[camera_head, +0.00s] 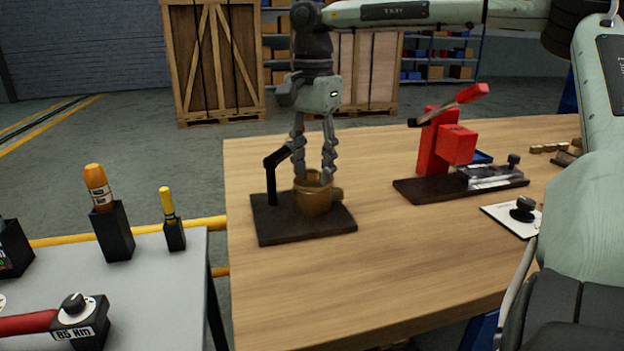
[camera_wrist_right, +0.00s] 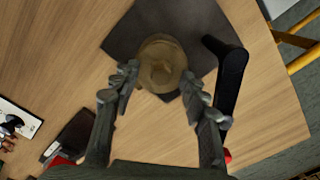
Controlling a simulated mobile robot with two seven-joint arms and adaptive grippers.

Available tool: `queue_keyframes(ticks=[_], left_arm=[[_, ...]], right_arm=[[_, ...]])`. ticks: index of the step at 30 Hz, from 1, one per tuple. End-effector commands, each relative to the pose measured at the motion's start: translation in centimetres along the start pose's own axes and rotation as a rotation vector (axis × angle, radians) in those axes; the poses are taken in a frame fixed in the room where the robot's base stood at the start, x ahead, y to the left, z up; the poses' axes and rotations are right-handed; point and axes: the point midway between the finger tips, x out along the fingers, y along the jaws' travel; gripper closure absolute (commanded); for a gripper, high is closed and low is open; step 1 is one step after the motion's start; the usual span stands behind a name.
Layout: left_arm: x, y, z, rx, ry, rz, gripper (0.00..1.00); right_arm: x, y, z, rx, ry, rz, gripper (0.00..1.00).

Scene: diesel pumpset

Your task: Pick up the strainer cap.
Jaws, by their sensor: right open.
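A brass strainer (camera_head: 313,200) stands upright on a dark square base plate (camera_head: 275,228) on the wooden table. Its round top, which looks like the strainer cap (camera_wrist_right: 161,62), has a raised middle and shows between my fingers in the right wrist view. My right gripper (camera_head: 314,178) points down at the top of the strainer, with a finger on either side. In the right wrist view the right gripper (camera_wrist_right: 158,76) is open and holds nothing. I cannot tell whether the fingertips touch the brass. My left gripper is not in view.
A black upright post with a bent arm (camera_head: 271,175) stands close beside the strainer; it also shows in the wrist view (camera_wrist_right: 228,80). A red lever device (camera_head: 440,145) stands to the right. A grey bench (camera_head: 165,290) with tools is at left. The table front is clear.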

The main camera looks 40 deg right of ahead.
Motion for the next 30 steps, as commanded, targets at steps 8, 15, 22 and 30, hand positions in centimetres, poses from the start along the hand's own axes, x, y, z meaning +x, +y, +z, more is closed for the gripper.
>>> queue_keyframes(ticks=[8, 15, 22, 30], left_arm=[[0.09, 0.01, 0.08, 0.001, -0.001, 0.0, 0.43], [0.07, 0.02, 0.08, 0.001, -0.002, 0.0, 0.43], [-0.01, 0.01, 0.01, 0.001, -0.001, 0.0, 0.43], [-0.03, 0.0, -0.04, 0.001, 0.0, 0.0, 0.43]], right_arm=[[0.04, -0.03, -0.01, 0.0, 0.001, -0.002, 0.65], [0.01, -0.03, -0.01, 0.0, 0.0, -0.002, 0.95], [-0.09, -0.07, 0.0, 0.0, 0.001, -0.004, 1.0], [-0.25, -0.08, -0.01, 0.0, 0.001, -0.004, 1.0]])
